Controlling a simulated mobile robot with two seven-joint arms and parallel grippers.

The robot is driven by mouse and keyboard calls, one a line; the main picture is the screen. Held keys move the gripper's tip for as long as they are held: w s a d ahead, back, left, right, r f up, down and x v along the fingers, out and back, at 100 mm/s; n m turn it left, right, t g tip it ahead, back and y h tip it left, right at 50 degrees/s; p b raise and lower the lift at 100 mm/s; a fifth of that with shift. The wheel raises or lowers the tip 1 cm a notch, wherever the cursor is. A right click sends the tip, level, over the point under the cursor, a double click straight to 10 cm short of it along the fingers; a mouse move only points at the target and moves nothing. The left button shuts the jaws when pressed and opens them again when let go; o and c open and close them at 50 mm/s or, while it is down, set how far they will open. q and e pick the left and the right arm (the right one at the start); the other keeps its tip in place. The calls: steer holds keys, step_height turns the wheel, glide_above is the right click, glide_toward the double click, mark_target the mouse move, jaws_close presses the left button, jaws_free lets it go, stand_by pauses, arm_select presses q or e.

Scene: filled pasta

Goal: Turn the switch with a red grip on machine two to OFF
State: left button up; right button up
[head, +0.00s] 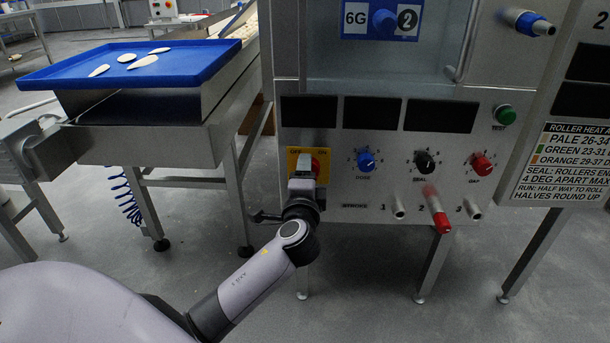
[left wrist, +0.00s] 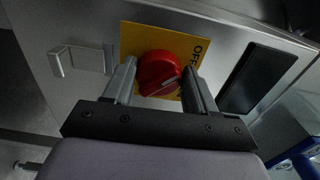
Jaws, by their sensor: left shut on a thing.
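The switch's red grip (head: 316,166) sits on a yellow plate (head: 294,156) at the left end of the steel machine's front panel. The plate reads OFF at upper left and ON at upper right in the head view. My left gripper (head: 305,170) covers much of the grip there. In the left wrist view the red grip (left wrist: 158,72) is between the two fingers of my left gripper (left wrist: 162,82), which is shut on it. A pale line shows on the grip, and OFF is at the plate's right. Exactly where the grip points I cannot tell. My right gripper is out of view.
The panel also has a blue knob (head: 366,161), a black knob (head: 425,162), a red knob (head: 482,164), a green button (head: 505,115) and a red-tipped lever (head: 437,212). A blue tray (head: 100,63) with pale pieces stands at left. Floor below is open.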

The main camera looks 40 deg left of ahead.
arm_select(q)
steer(key=o, duration=1)
steer(key=p+v, duration=0.2)
steer(key=v, duration=0.5)
steer(key=shift+s+d, duration=0.1)
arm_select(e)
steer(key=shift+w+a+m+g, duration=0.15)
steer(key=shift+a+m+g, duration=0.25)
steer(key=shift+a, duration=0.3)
